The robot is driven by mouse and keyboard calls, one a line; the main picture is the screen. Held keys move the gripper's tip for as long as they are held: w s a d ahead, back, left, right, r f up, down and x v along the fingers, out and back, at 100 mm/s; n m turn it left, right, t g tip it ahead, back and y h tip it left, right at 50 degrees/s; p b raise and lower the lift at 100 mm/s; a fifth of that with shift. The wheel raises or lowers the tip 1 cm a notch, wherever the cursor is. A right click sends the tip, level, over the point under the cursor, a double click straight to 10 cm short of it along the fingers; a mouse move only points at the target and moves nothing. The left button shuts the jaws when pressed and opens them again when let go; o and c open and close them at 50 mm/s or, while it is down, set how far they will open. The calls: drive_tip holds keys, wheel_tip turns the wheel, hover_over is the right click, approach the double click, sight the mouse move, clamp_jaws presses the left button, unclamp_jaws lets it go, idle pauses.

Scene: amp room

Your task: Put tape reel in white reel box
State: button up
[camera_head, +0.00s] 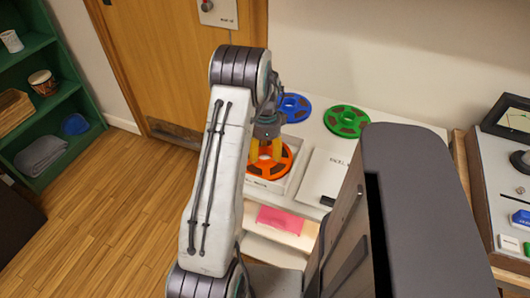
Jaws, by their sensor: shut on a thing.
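An orange tape reel (281,168) lies flat at the white reel box (253,182), a shallow open tray on the white table. The reel appears within the box's rim; my arm hides its left part, and I cannot tell whether it rests on the bottom. My gripper (265,153), with yellow fingers, points down over the reel's middle and is shut on it. A white lid or panel (322,177) with dark lettering lies right of the box.
A blue reel (293,107) and a green reel (347,121) lie farther back on the table. A pink item (280,220) is on the shelf below. A control desk (510,190) stands at right, green shelves (62,95) at left. Open wooden floor is at left.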

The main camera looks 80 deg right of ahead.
drive_tip(key=shift+f, duration=0.25)
drive_tip(key=o, duration=1.2)
drive_tip(key=shift+d+r, duration=0.2)
drive_tip(key=shift+r, duration=2.85)
drive_tip(key=shift+d+r, duration=0.2)
drive_tip(key=shift+r, duration=2.8)
